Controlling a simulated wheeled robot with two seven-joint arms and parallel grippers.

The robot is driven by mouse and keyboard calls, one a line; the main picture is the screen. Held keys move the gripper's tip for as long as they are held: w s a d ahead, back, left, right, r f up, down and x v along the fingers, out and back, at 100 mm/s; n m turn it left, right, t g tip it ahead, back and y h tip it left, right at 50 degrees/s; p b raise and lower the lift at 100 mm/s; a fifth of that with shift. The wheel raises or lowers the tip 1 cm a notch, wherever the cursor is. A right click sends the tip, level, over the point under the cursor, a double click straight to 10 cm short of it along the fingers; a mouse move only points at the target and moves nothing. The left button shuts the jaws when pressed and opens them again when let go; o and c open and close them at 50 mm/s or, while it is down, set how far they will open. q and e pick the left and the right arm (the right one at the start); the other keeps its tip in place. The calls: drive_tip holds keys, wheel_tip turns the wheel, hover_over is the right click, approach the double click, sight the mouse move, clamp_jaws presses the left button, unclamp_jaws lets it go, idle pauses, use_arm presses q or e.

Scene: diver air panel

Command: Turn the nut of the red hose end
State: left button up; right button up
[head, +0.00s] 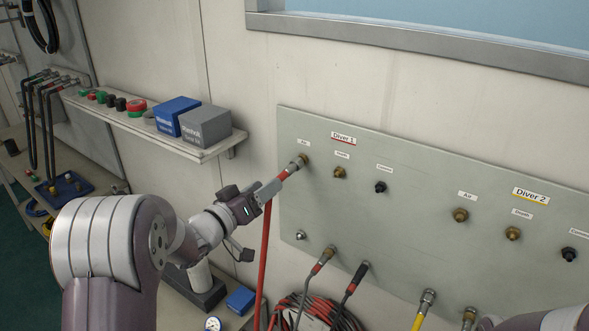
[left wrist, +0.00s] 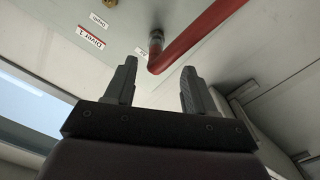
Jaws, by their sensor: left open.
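The red hose (head: 264,255) hangs down in front of the panel. Its end runs up to the Air fitting under the Diver 1 label, with the metal nut (head: 294,165) at the panel. In the left wrist view the nut (left wrist: 155,41) shows beyond the fingertips, and the red hose (left wrist: 198,36) bends away to the upper right. My left gripper (head: 262,191) is beside the hose's red sleeve, just short of the nut. In the left wrist view its two fingers (left wrist: 157,78) stand apart with nothing between them. My right gripper does not show.
The grey panel (head: 410,222) carries brass and black fittings for Diver 1 and Diver 2. Other hoses (head: 322,262) join its lower edge, above a coiled red hose (head: 312,312). A shelf (head: 205,148) with boxes is on the left wall.

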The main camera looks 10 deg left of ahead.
sight(285, 173)
use_arm(q)
drive_tip(key=p+x, duration=0.1)
drive_tip(key=x, duration=0.2)
drive_tip(key=p+x, duration=0.1)
drive_tip(key=x, duration=0.2)
drive_tip(key=p+x, duration=0.1)
drive_tip(key=x, duration=0.2)
drive_tip(key=shift+d+r+p, duration=0.3)
drive_tip(key=shift+d, duration=0.05)
drive_tip(key=shift+w+a+f, duration=0.2)
drive_tip(key=shift+w+f, duration=0.05)
drive_tip(key=shift+w, duration=0.1)
drive_tip(key=shift+s+d+r, duration=0.1)
drive_tip(key=shift+s, duration=0.05)
drive_tip(key=shift+c, duration=1.3)
drive_tip(key=shift+s+d, duration=0.1)
drive_tip(key=c, duration=0.5)
clamp_jaws()
